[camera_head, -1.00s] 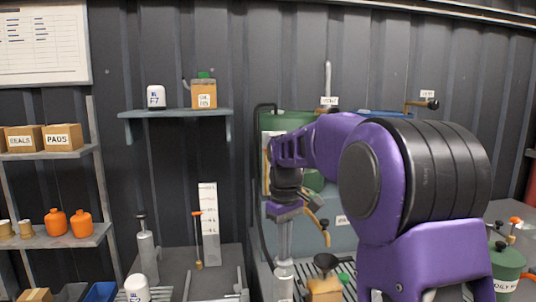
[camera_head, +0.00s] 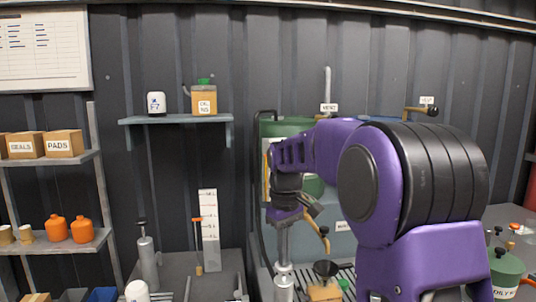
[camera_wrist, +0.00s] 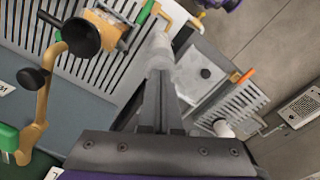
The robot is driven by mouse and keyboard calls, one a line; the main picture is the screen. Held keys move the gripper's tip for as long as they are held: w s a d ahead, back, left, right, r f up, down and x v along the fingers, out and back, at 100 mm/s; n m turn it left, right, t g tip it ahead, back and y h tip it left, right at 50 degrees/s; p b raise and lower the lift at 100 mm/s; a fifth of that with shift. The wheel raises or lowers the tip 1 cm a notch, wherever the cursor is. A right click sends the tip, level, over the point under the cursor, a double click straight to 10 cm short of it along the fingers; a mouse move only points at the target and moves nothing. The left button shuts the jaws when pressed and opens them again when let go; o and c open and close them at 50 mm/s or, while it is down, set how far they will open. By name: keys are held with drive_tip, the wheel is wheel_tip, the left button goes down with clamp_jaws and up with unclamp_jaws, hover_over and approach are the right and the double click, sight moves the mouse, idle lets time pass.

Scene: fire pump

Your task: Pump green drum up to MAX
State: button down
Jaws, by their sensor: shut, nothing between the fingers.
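The green drum (camera_head: 287,127) stands at the back of the bench, largely hidden behind my arm. A pale upright strip with a yellow-brown edge (camera_head: 266,160) shows at its left side; its level and any MAX mark are too small to read. My gripper (camera_head: 284,258) points down, shut and empty, over a grey upright cylinder (camera_head: 284,288) that looks like a hand pump. In the wrist view, the shut fingers (camera_wrist: 158,100) reach toward the pale cylinder (camera_wrist: 160,52). I cannot tell whether they touch it.
A brass lever with a dark knob (camera_head: 321,238) stands just right of my gripper. Another pump (camera_head: 147,258) and an upright scale (camera_head: 209,230) stand left. A green can (camera_head: 505,268) stands far right.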

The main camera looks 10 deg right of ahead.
wheel_tip(320, 180, up, 2)
drive_tip(key=shift+r+p, duration=0.1)
drive_tip(key=shift+p, duration=0.45)
drive_tip(key=shift+r, duration=1)
drive_tip(key=shift+f, duration=0.1)
drive_tip(key=shift+f+b, duration=1.9)
drive_tip(key=shift+f, duration=1.35)
drive_tip(key=shift+r+p, duration=1.85)
drive_tip(key=shift+r, duration=1.5)
